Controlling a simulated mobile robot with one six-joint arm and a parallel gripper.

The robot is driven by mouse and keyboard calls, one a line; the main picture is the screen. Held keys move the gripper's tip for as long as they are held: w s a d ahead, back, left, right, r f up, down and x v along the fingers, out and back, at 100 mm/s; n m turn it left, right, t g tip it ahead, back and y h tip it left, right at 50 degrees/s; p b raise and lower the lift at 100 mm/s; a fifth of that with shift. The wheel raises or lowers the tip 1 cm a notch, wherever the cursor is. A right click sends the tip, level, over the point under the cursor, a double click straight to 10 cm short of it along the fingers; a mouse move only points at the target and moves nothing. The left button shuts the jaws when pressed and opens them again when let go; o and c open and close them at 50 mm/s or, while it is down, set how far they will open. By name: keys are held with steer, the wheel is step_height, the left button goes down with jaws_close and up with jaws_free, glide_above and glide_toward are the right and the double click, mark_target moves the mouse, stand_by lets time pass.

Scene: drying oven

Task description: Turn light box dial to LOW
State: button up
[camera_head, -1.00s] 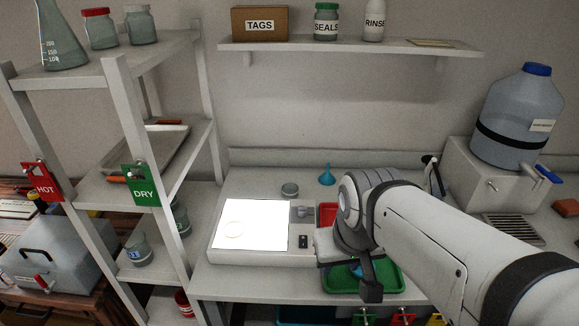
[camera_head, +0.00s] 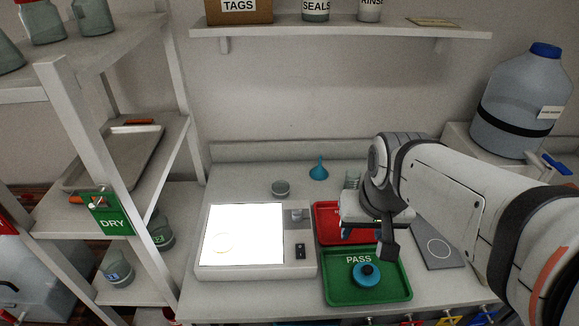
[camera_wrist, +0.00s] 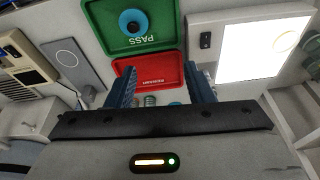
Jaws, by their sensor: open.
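The light box (camera_head: 256,271) sits on the bench with its panel (camera_head: 243,233) glowing bright white. Its small grey dial (camera_head: 297,214) is at the upper right of the box, above a black switch (camera_head: 300,251). The dial's setting is too small to read. My gripper (camera_head: 350,232) is to the right of the dial, above the red tray, apart from the box. In the wrist view my gripper (camera_wrist: 162,88) is open and empty. The light box (camera_wrist: 205,22) shows at the right there; I cannot make out the dial behind the right finger.
The red tray (camera_head: 325,229) and green PASS tray (camera_head: 390,294) lie right of the box, a blue ring-shaped item (camera_head: 366,274) in the green one. A small jar (camera_head: 281,188) and blue funnel (camera_head: 319,170) stand behind. A shelf rack (camera_head: 160,110) stands at left.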

steer(key=w+a+f+m+g+p, duration=0.15)
steer(key=w+a+m, duration=0.25)
steer(key=w, duration=0.8)
steer(key=m+g+p, duration=0.1)
steer(key=m+p, duration=0.2)
steer(key=m, duration=0.1)
glide_above(297, 210)
step_height(297, 210, down, 8)
steer(key=shift+s+d+f, duration=0.1)
steer(key=shift+f, duration=0.35)
step_height(297, 210, down, 7)
steer(key=shift+f+p, duration=0.2)
steer(key=shift+p, duration=0.45)
steer(key=shift+c, duration=0.5)
